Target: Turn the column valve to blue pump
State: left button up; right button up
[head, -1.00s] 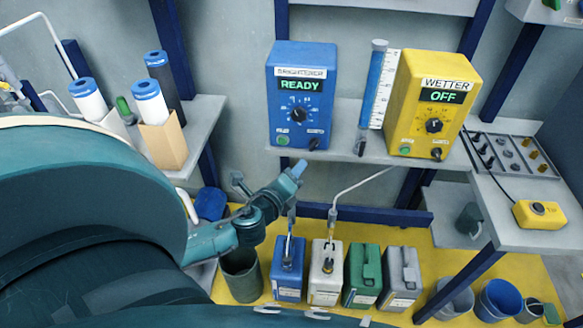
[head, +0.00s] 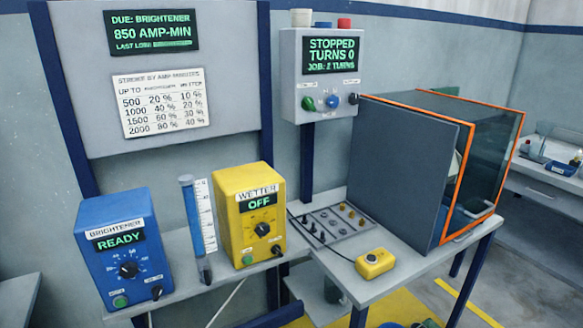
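The blue pump (head: 124,252) labelled BRIGHTENER stands at the left of the shelf, and its screen reads READY. The yellow pump (head: 250,216) labelled WETTER stands to its right, and its screen reads OFF. Between them is the upright column (head: 191,218), a clear tube with blue liquid beside a white scale. The column valve (head: 206,275) is a small dark part at the column's foot; which way it points is too small to tell. Neither of my grippers is in view.
A board (head: 138,47) reads 850 AMP-MIN above a stroke table (head: 162,103). A control box (head: 320,75) reads STOPPED, TURNS 0. A parts tray (head: 330,225), a yellow button box (head: 375,263) and an orange-edged cabinet (head: 405,170) are on the right bench.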

aim_at(205, 273)
jog(key=i+l+u, duration=0.1)
jog(key=l+u, duration=0.15)
jog(key=u, duration=0.2)
jog(key=l+u, duration=0.3)
jog(key=u, duration=0.15)
